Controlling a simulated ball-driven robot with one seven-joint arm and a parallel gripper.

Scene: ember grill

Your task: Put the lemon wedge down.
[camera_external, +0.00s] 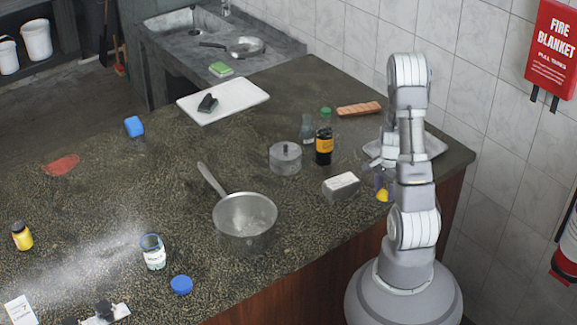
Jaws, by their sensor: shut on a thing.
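The lemon wedge (382,195) is a small yellow piece near the counter's right front edge, just left of my arm. My gripper (380,184) is at the wedge, largely hidden behind my own arm, and is shut on it. The wedge shows at the lower end of the gripper. I cannot tell whether it touches the counter (310,228) or hangs a little above it.
A grey-white block (341,187) lies close left of the gripper. A metal tray (433,147) sits behind my arm. A lidded pot (285,159), a dark bottle (324,145) and a saucepan (245,222) stand further left. Bare counter lies between the saucepan and the block.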

